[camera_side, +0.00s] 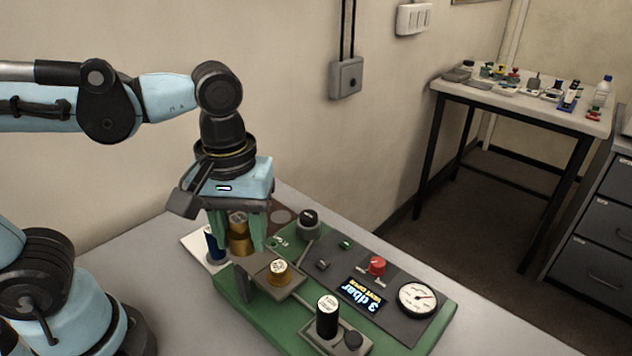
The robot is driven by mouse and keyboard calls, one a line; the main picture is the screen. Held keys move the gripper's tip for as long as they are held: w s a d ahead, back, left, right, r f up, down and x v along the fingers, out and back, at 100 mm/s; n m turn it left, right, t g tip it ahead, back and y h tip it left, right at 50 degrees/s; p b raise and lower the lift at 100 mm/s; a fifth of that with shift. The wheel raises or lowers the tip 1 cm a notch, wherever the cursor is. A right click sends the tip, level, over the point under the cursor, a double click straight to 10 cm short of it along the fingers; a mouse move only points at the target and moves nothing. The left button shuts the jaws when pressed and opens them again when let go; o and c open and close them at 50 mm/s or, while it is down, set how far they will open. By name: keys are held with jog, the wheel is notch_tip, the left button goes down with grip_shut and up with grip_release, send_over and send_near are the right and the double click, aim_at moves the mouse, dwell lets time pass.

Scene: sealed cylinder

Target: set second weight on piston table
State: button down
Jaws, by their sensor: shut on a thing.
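My gripper (238,244) points down at the left end of the green-based apparatus, its fingers on either side of a brass weight (238,224). It is shut on this weight. More brass shows just below; I cannot tell whether it is the same piece or another weight. The piston table (298,284), a small flat plate, lies in front and to the right of my gripper. One short brass weight (279,270) with a pale top stands upright on it. The underside of the held weight is partly hidden by the fingers.
A dark blue cylinder (213,243) stands left of my gripper on a white sheet (196,243). On the apparatus are a black cylinder (327,318), a black knob (308,220), a red knob (377,265), a display (362,294) and a round gauge (417,298).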

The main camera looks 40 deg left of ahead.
jog(key=w+a+f, duration=0.1)
jog(key=a, duration=0.1)
jog(key=w+a+f, duration=0.2)
jog(key=shift+w+a+f, duration=0.1)
jog(key=shift+w+f, duration=0.1)
jog(key=shift+w, duration=0.1)
jog(key=shift+f, duration=2)
jog(key=c, duration=0.6)
grip_release()
jog(key=shift+f, duration=0.1)
notch_tip(320, 180, up, 12)
jog(key=w+a+f+m+t, duration=0.2)
jog(key=a+f+m+t, duration=0.2)
jog(key=m+t, duration=0.3)
jog(key=shift+w+a+f+m, duration=0.35)
jog(key=shift+f+m, duration=0.05)
jog(key=shift+f, duration=0.5)
